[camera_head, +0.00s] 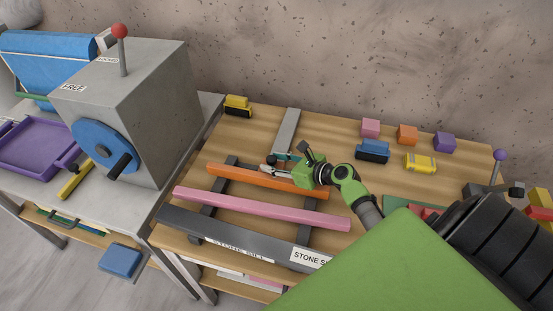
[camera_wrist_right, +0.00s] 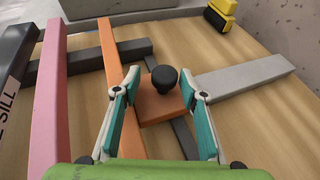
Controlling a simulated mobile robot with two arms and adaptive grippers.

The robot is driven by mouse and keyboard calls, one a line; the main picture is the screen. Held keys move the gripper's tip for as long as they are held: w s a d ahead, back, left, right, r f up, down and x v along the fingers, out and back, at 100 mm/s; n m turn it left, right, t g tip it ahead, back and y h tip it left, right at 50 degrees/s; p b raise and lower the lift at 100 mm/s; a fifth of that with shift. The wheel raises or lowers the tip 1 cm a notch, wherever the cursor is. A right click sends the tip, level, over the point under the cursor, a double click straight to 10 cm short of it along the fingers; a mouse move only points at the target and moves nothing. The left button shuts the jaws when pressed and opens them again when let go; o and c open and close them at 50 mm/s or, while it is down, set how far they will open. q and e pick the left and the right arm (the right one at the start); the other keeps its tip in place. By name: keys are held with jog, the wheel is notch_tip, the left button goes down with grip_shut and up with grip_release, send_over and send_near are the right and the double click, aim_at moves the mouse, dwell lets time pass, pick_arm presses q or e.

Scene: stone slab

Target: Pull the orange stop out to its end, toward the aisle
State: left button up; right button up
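An orange bar (camera_head: 248,178) lies across two dark rails on the wooden bench; it also shows in the right wrist view (camera_wrist_right: 108,48). Beside it is an orange block (camera_wrist_right: 160,106) with a black knob (camera_wrist_right: 165,78). The left finger hides part of where bar and block meet, so I cannot tell if they are joined. My right gripper (camera_wrist_right: 160,115) is open, with the block between its teal-padded fingers and the knob just beyond the tips. In the head view this gripper (camera_head: 278,166) is over the bar's back side. My left gripper is not in view.
A pink bar (camera_head: 240,203) and a dark stone sill (camera_head: 190,222) lie nearer the front, parallel to the orange bar. A grey strip (camera_head: 287,130) runs behind the gripper. Coloured blocks (camera_head: 407,135) stand at the back right. A grey machine with a blue wheel (camera_head: 100,145) stands left.

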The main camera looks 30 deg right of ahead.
jog(key=shift+a+r, duration=0.1)
jog(key=shift+r, duration=0.05)
jog(key=v, duration=1.2)
jog(key=shift+a, duration=0.1)
